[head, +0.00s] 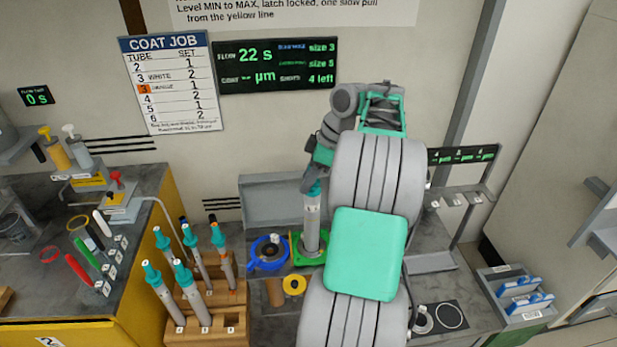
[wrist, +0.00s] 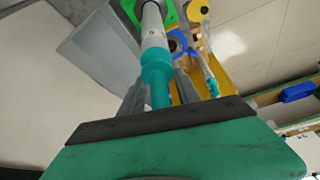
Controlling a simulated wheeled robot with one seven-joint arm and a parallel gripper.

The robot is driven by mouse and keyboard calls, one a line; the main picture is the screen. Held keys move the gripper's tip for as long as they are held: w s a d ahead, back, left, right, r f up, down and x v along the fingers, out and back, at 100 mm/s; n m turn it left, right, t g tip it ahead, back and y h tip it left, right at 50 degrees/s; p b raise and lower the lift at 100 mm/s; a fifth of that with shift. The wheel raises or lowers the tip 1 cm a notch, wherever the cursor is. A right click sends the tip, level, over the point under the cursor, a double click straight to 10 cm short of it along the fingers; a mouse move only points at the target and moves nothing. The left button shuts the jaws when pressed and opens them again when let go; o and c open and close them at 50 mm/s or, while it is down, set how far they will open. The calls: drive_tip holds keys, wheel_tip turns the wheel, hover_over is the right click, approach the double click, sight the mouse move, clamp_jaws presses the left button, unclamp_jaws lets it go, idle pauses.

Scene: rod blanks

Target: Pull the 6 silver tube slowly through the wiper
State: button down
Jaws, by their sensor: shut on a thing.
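My gripper (head: 315,178) is shut on the teal top (wrist: 157,82) of a silver-grey tube (head: 312,228). The tube stands upright below my gripper, and its lower part goes down into the green square wiper (head: 298,259) on the bench. In the wrist view the tube body (wrist: 153,28) runs from the teal top to the green wiper (wrist: 168,14). A mark on the tube is too small to read surely. My arm hides the area to the right of the wiper. The tube's lower end is hidden.
A blue ring-shaped fixture (head: 268,266) sits just left of the wiper, with a yellow ring (head: 294,284) in front. A wooden rack (head: 233,327) holds several teal-topped tubes at the left. A display (head: 272,65) reads 22 s. A grey shelf (head: 462,195) stands right of my arm.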

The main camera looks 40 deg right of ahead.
sight(308, 204)
drive_tip(key=shift+f+b, duration=0.3)
drive_tip(key=shift+f, duration=0.3)
wheel_tip(308, 204, down, 10)
drive_tip(key=b, duration=0.8)
drive_tip(key=shift+b, duration=0.3)
wheel_tip(308, 204, down, 9)
drive_tip(key=b, duration=0.7)
drive_tip(key=shift+b, duration=0.4)
drive_tip(key=shift+r, duration=0.25)
wheel_tip(308, 204, up, 11)
drive_tip(key=p, duration=1)
drive_tip(key=shift+f+p, duration=0.2)
drive_tip(key=shift+p, duration=0.1)
